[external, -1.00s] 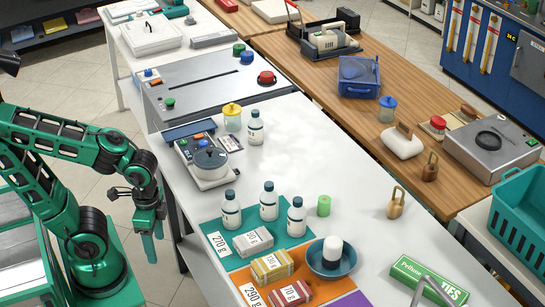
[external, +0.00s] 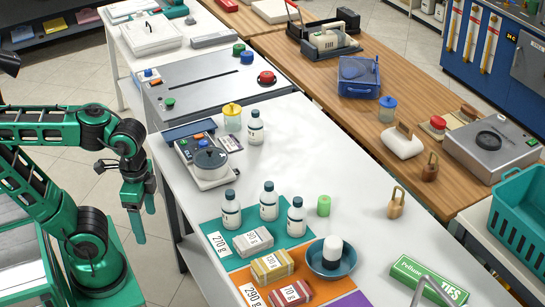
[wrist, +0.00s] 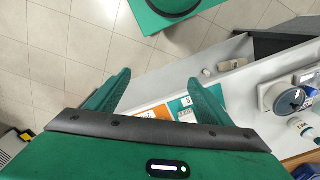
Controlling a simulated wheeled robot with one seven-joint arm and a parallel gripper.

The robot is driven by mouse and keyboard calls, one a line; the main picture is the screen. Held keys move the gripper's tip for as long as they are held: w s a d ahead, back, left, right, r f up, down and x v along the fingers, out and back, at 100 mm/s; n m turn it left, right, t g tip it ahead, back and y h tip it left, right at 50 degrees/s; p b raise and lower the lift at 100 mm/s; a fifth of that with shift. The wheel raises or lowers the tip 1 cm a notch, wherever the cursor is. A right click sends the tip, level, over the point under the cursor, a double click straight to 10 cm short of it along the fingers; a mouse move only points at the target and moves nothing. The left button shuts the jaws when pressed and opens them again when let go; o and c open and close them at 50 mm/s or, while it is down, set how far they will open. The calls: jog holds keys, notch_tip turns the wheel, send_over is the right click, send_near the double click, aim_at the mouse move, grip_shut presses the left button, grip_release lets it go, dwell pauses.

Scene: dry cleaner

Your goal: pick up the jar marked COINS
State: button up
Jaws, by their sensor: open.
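My gripper (external: 141,222) hangs fingers-down over the floor, left of the white table and apart from everything. In the wrist view its two fingers (wrist: 158,84) are spread with nothing between them. A clear jar with a yellow lid (external: 232,118) stands upright on the white table, up and right of my gripper. A blue-lidded jar (external: 387,110) and a red-lidded jar (external: 437,127) stand on the wooden table farther right. No COINS lettering is readable on any jar, so I cannot tell which one is marked.
A white bottle (external: 256,130) stands close beside the yellow-lidded jar. A scale-like device (external: 203,165) sits in front of it. Several bottles, boxes and a blue bowl (external: 331,264) crowd the near table end. The white tabletop's middle (external: 320,150) is clear.

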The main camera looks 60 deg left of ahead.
jog(key=w+a+n+t+h, duration=0.1)
jog(key=w+a+n+t, duration=0.15)
jog(key=w+n, duration=1.45)
jog(key=w+a+n+t, duration=0.1)
jog(key=w+a, duration=0.2)
jog(key=w, duration=0.4)
jog(key=w+a+n+t, duration=0.2)
jog(key=w+a, duration=0.1)
jog(key=w, duration=0.5)
notch_tip(320, 180, up, 2)
jog(key=n+t+y, duration=0.6)
jog(key=n+t, duration=0.1)
jog(key=n, duration=2)
send_over(226, 118)
jog(key=s+d, duration=0.2)
jog(key=s, duration=0.1)
jog(key=f, duration=1.9)
jog(key=shift+a+f, duration=0.25)
jog(key=shift+a, duration=0.15)
jog(key=shift+f, duration=0.35)
jog(key=shift+w+a+f, duration=0.1)
jog(key=shift+w+f, duration=0.15)
jog(key=x, duration=1)
jog(key=shift+w+r, duration=0.15)
jog(key=shift+w, duration=0.05)
